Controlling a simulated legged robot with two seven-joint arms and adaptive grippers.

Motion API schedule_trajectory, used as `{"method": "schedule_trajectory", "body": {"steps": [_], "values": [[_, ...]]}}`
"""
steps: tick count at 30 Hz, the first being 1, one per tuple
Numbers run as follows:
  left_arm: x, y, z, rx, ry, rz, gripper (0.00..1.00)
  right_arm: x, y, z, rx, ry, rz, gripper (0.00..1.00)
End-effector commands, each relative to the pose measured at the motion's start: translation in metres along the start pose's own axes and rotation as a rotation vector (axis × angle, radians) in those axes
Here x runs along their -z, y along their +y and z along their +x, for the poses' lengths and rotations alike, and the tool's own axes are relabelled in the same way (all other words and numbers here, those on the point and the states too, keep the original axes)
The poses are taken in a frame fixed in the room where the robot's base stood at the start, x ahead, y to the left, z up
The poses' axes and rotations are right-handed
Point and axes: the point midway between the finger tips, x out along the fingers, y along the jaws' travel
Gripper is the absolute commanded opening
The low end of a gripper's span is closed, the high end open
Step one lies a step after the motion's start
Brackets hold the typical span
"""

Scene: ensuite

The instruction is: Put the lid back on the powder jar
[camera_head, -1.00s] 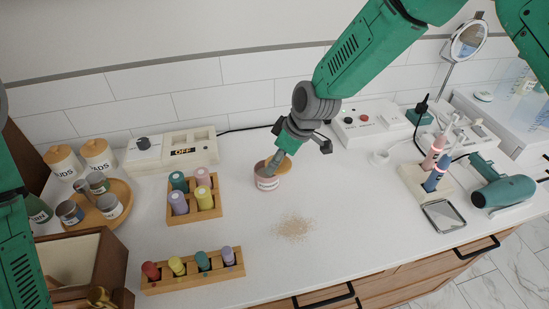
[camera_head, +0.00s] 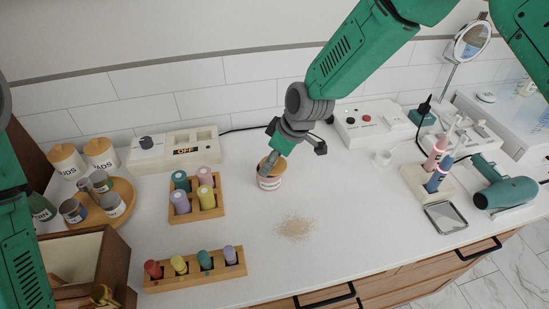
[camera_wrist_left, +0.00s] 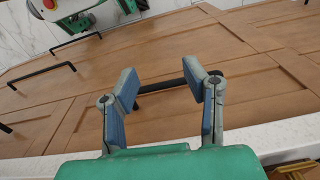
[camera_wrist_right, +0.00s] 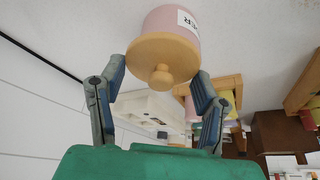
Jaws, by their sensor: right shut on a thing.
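The powder jar (camera_head: 269,183) is a small pink pot with a white label, standing upright on the white counter. Its round wooden lid (camera_wrist_right: 150,52) with a knob (camera_wrist_right: 160,78) sits against the jar's top in the right wrist view and looks about centred. I cannot tell whether it is fully seated. My right gripper (camera_head: 269,164) points down at the jar, shut on the lid, with one finger on either side in the right wrist view (camera_wrist_right: 160,72). My left gripper (camera_wrist_left: 164,82) is open and empty, in front of the wooden drawer fronts.

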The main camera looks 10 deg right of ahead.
Motion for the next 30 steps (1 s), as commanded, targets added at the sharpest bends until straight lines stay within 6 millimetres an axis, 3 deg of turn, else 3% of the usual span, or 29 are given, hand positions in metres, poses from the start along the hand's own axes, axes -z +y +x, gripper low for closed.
{"method": "schedule_trajectory", "body": {"steps": [30], "values": [[0.0001,-0.0002,-0.0021,0.000,0.000,0.000,0.40,0.0111,-0.0088,0.0032,0.000,0.000,-0.001,0.35]]}}
